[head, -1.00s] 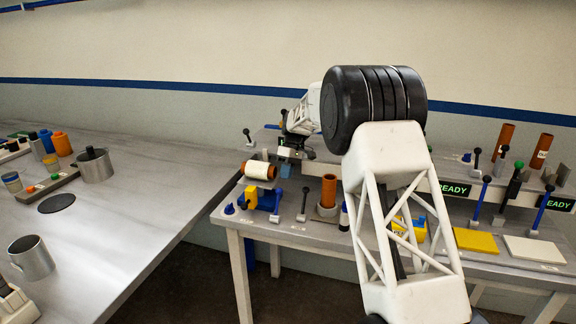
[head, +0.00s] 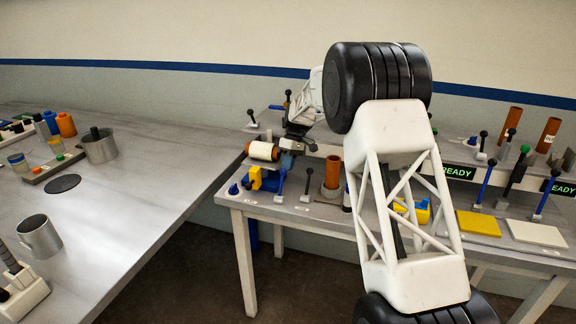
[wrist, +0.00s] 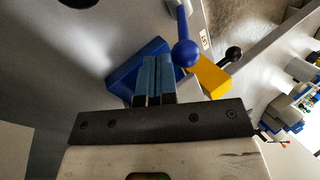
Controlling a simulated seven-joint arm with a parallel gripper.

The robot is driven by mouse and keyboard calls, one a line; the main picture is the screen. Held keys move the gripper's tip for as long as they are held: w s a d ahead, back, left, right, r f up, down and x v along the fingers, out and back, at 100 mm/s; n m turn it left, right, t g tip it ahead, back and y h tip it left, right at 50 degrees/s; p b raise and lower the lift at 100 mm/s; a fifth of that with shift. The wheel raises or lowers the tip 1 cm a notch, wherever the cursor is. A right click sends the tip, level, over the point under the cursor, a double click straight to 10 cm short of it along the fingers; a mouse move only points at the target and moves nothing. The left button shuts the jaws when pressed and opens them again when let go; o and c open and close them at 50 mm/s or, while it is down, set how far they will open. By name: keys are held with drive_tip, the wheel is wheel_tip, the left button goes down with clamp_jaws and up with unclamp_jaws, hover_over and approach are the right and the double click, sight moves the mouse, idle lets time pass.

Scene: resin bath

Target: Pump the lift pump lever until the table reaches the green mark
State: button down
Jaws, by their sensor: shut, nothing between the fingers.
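The blue lift pump lever (head: 280,183) leans upward on the side bench in the head view. In the wrist view its blue ball end (wrist: 186,53) is just right of my fingertips; I cannot tell whether they touch. My gripper (head: 287,160) is shut, its two blue-grey fingers (wrist: 153,70) together with nothing between them. The yellow lift body (head: 262,180) stands left of the lever, below an orange-and-white roll (head: 263,150). In the wrist view a blue part (wrist: 125,75) lies behind the fingers and a yellow part (wrist: 208,77) to their right. I cannot make out the green mark.
A black-knobbed lever (head: 307,184) and an orange tube (head: 333,172) stand right of the pump. My arm hides part of the bench. A grey table (head: 130,210) with cups and bottles is at the left. READY displays (head: 460,173) are at the right.

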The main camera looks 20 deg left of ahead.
sight(282, 178)
drive_tip(key=shift+s+r+t, duration=0.4)
drive_tip(key=shift+s+t, duration=0.1)
idle(0.3)
drive_tip(key=shift+s+r+t, duration=0.6)
drive_tip(key=shift+s+t, duration=0.3)
drive_tip(key=shift+t, duration=0.1)
drive_tip(key=shift+s+r+t, duration=0.2)
drive_tip(key=shift+s+t, duration=0.2)
drive_tip(key=shift+s, duration=0.1)
drive_tip(key=shift+s+r+t, duration=0.15)
drive_tip(key=shift+s+t, duration=0.25)
drive_tip(key=shift+s, duration=0.1)
drive_tip(key=s+t, duration=0.4)
drive_tip(key=s, duration=0.4)
drive_tip(key=shift+s+f+t, duration=0.35)
drive_tip(key=shift+s+t, duration=0.05)
drive_tip(key=shift+f, duration=0.1)
drive_tip(key=shift+s, duration=0.1)
drive_tip(key=s+a+v, duration=0.1)
drive_tip(key=v, duration=0.9)
drive_tip(key=shift+s+d+f, duration=0.25)
drive_tip(key=shift+s+d, duration=0.1)
drive_tip(key=shift+d, duration=0.1)
